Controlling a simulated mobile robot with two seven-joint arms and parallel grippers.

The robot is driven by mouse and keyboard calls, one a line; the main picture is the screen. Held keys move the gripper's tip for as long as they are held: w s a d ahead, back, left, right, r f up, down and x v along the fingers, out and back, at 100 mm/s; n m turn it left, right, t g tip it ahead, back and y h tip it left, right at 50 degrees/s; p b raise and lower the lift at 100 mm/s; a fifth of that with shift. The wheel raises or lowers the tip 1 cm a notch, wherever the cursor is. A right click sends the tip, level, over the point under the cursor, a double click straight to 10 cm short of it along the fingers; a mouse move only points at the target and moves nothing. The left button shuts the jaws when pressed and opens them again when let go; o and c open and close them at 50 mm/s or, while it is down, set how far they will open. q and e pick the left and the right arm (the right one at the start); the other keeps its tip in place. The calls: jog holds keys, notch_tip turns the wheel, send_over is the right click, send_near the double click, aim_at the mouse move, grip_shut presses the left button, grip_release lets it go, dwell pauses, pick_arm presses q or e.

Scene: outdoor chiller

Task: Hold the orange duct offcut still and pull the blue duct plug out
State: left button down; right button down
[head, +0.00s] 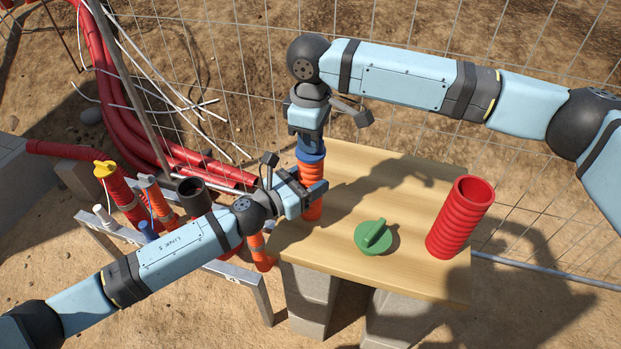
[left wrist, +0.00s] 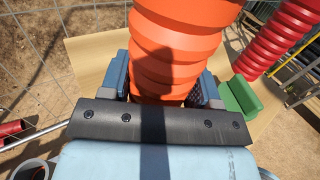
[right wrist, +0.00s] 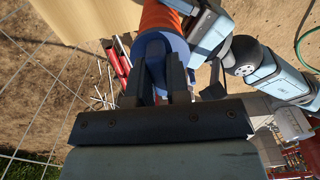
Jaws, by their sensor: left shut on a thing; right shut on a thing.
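The orange duct offcut (head: 312,172) stands upright at the left edge of the wooden table. My left gripper (head: 308,192) comes in from the left and is shut around its ribbed side. The left wrist view shows the orange offcut (left wrist: 170,55) between the two fingers (left wrist: 165,85). The blue duct plug (head: 311,148) sits at the top of the offcut. My right gripper (head: 309,138) points down from above and is shut on the plug. In the right wrist view the blue plug (right wrist: 158,45) is between the fingers (right wrist: 165,75), with orange duct beyond it. The plug's handle is mostly hidden.
A green plug (head: 373,237) and a red ribbed duct (head: 460,218) stand on the wooden table (head: 340,262). Left of the table, a metal rack (head: 255,290) holds several ducts, one with a yellow plug (head: 105,169). A wire fence runs behind.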

jog(key=shift+r, duration=0.65)
dwell(0.6)
jog(key=shift+r, duration=2.9)
jog(key=c, duration=1.7)
grip_release()
jog(key=shift+c, duration=0.2)
grip_shut()
pick_arm(q)
jog(key=shift+c, duration=1.3)
grip_release()
